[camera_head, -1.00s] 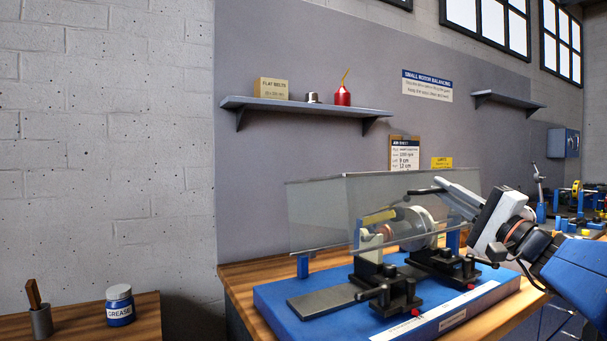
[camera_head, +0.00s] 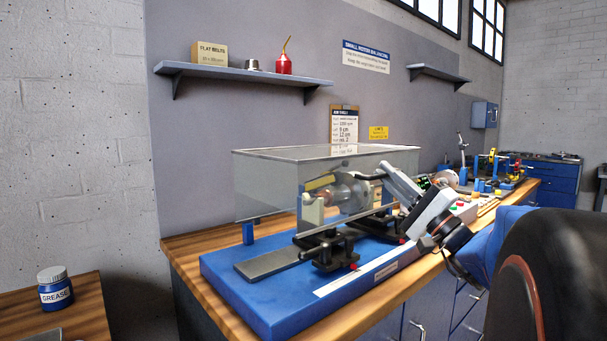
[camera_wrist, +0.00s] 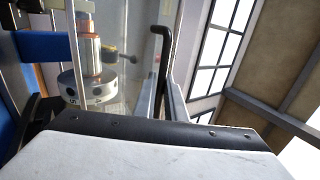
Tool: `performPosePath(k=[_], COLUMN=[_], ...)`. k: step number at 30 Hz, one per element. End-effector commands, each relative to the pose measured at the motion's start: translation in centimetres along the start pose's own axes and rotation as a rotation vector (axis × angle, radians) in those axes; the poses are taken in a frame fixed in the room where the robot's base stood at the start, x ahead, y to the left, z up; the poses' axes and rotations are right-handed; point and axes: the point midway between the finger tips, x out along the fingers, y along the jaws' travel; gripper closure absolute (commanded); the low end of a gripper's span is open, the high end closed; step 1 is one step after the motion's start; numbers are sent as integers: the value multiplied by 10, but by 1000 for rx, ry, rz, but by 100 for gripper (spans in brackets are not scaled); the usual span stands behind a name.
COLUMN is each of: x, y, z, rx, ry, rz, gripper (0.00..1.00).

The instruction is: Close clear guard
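The wrist view shows the rotor's silver disc (camera_wrist: 88,90) beside the fingers. The exact contact is partly hidden.
The base stands on a wooden bench (camera_head: 185,255). A shelf (camera_head: 240,80) with a box, a small metal pot and a red oil can is on the wall behind. A grease jar (camera_head: 55,290) sits on a side table. A dark rounded shape fills the lower right.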

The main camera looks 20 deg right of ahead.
Motion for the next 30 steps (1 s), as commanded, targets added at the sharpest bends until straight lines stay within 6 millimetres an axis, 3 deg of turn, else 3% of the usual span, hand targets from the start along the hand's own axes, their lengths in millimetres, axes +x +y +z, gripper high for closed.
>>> performPosePath(k=[1,2,17,30], x=[-2,-2,-4,-52], y=[4,4,2,1], z=[0,0,0,-1], rx=[6,6,2,0], ry=[2,2,2,5], rz=[7,7,3,3], gripper=[79,73,73,73])
